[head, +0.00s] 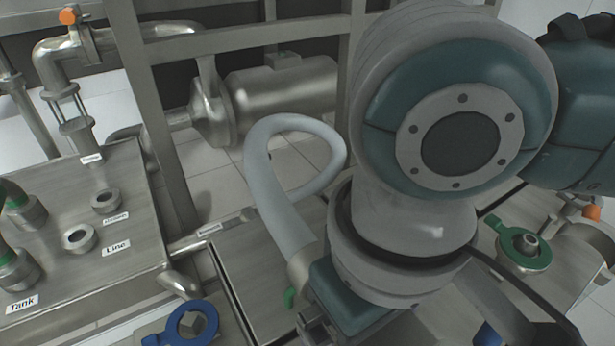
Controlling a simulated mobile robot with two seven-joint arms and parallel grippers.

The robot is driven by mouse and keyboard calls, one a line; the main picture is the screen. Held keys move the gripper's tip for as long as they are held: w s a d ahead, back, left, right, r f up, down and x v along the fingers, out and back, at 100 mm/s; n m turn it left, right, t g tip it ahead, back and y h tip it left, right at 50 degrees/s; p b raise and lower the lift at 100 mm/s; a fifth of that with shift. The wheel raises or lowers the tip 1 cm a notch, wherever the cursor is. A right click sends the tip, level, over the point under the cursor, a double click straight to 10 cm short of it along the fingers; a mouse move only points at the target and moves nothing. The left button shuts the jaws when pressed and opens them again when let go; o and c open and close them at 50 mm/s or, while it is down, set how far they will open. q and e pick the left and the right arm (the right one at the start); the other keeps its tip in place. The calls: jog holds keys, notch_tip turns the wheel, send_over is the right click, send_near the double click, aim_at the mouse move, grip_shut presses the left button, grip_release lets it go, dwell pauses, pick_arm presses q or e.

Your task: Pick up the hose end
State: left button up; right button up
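A pale grey hose (268,195) rises in a loop in the middle of the head view. One part of it runs down to a metallic collar (300,265) beside my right gripper. My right gripper (318,328) is at the bottom centre, pointing down and mostly hidden by my own large wrist. Its fingers are not clear, so I cannot tell whether it touches or holds the hose end. The lower tip of the hose is hidden. My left gripper is not in view.
A steel panel with ports labelled "Line" (116,248) and "Tank" (22,304) stands at left. A blue valve handle (186,325) is at bottom left, a green one (522,247) at right. Frame posts (150,110) and a steel pump (285,95) are behind.

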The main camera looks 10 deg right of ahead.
grip_shut()
dwell(0.7)
jog(key=shift+r, duration=0.1)
